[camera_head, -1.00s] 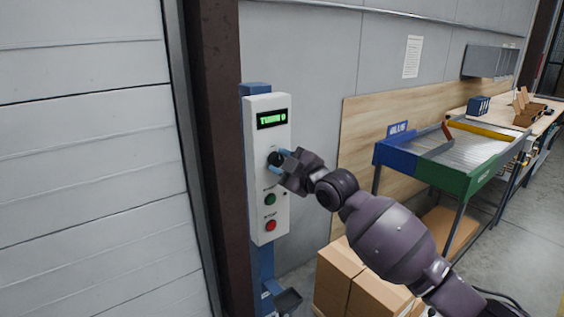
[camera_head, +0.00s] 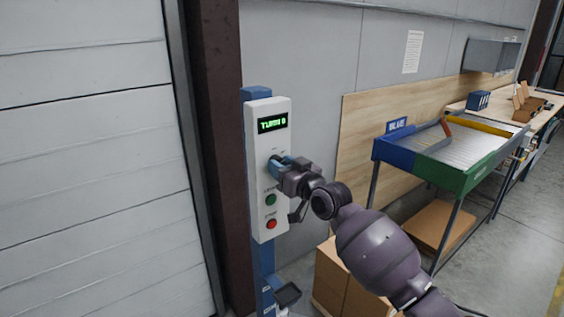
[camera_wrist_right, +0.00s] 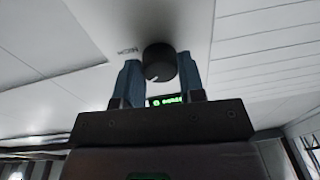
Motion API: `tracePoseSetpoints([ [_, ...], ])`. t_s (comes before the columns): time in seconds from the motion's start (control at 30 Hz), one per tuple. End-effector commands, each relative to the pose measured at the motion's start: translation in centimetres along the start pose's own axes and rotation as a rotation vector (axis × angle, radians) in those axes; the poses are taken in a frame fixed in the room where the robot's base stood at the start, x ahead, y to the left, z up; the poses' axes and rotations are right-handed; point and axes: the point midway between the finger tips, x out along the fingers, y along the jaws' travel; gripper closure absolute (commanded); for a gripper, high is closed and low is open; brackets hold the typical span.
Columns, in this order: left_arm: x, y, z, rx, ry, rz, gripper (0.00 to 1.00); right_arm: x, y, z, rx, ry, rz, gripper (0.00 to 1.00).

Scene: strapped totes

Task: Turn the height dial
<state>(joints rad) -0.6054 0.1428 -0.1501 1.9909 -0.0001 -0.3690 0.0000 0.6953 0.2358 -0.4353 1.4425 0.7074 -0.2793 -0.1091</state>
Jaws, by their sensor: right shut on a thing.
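The height dial (camera_wrist_right: 159,62) is a black round knob on the front of a white control box (camera_head: 263,215). A green-lit display (camera_head: 272,124) sits above it, with a green button (camera_head: 271,199) and a red button (camera_head: 271,224) below. My right gripper (camera_head: 276,162) is at the dial, its blue fingers hiding most of it in the head view. In the right wrist view the fingers of this gripper (camera_wrist_right: 159,75) stand on either side of the dial, shut on it. A pale mark shows on the dial's face. My left gripper is not in view.
The box stands on a blue post (camera_head: 262,262) beside a dark brown column (camera_head: 218,150). Cardboard boxes (camera_head: 340,285) stand on the floor below my right arm. A blue and green roller table (camera_head: 455,180) is at the right.

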Motion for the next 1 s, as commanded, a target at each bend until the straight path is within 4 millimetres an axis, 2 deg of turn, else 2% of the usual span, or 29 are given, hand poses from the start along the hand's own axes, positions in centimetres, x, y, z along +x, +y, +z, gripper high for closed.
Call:
tracePoseSetpoints([
  [0.47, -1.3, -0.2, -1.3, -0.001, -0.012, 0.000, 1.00, 0.0, -0.2, 0.0, 0.452, 0.022, 0.037, 0.87],
  [1.0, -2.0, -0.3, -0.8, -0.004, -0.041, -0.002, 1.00, 0.0, -0.3, 0.1, 0.909, 0.049, 0.074, 0.87],
])
